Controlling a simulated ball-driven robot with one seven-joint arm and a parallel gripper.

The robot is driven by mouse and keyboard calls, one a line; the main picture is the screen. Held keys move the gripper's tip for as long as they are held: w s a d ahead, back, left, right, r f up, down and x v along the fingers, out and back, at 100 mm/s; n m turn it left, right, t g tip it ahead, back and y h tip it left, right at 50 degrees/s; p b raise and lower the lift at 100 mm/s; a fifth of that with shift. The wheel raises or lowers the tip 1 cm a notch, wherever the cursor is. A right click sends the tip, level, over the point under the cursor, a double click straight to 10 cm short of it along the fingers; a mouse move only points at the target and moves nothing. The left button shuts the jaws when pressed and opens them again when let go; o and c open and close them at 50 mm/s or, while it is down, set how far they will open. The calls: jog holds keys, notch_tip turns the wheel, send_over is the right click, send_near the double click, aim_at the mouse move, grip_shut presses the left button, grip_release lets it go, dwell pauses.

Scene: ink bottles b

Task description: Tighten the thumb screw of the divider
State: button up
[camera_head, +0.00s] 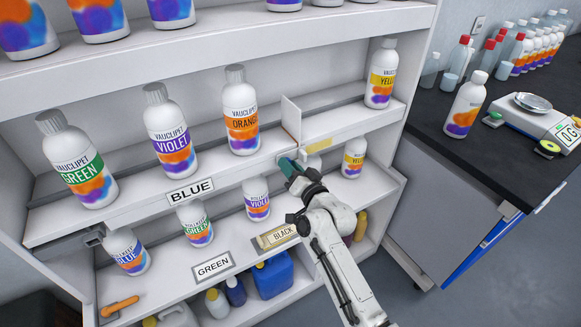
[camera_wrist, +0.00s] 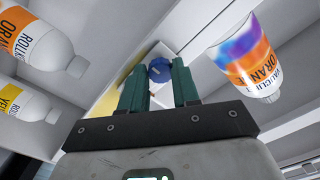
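The divider (camera_head: 291,121) is a white upright panel on the middle shelf, between the ORANGE bottle (camera_head: 240,112) and the yellow-labelled bottle (camera_head: 381,75). In the wrist view, the thumb screw (camera_wrist: 160,69) is a round blue knob on a white block. It is hidden in the head view. My gripper (camera_head: 287,163) has teal fingers and is at the shelf's front edge, below the divider. In the wrist view, my gripper (camera_wrist: 160,77) is open, with the screw showing between the fingertips. I cannot tell whether either finger touches it.
Bottles labelled GREEN (camera_head: 77,158) and VIOLET (camera_head: 170,131) stand left on the shelf. Smaller bottles (camera_head: 256,198) stand on the shelf below. A BLUE label plate (camera_head: 190,191) is on the front edge. A dark counter (camera_head: 486,142) with a scale (camera_head: 535,119) is at right.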

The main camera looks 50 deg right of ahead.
jog(key=o, duration=0.4)
jog(key=shift+s, duration=0.1)
jog(key=v, duration=1)
jog(key=shift+s, duration=0.3)
jog(key=shift+a, duration=0.1)
jog(key=s+a+f+n+g+y, duration=0.5)
jog(key=s+a+f+n+g, duration=0.15)
jog(key=a+f, duration=0.3)
jog(key=s+a+f+n+g, duration=0.1)
jog(key=s+a+n+g, duration=0.1)
jog(key=s+g, duration=0.3)
jog(key=s+a+f+n+g, duration=0.1)
jog(key=s+g, duration=0.4)
jog(key=s, duration=0.7)
jog(key=shift+s+a+f+n, duration=0.2)
jog(key=shift+a+n, duration=0.15)
jog(key=shift+a, duration=0.55)
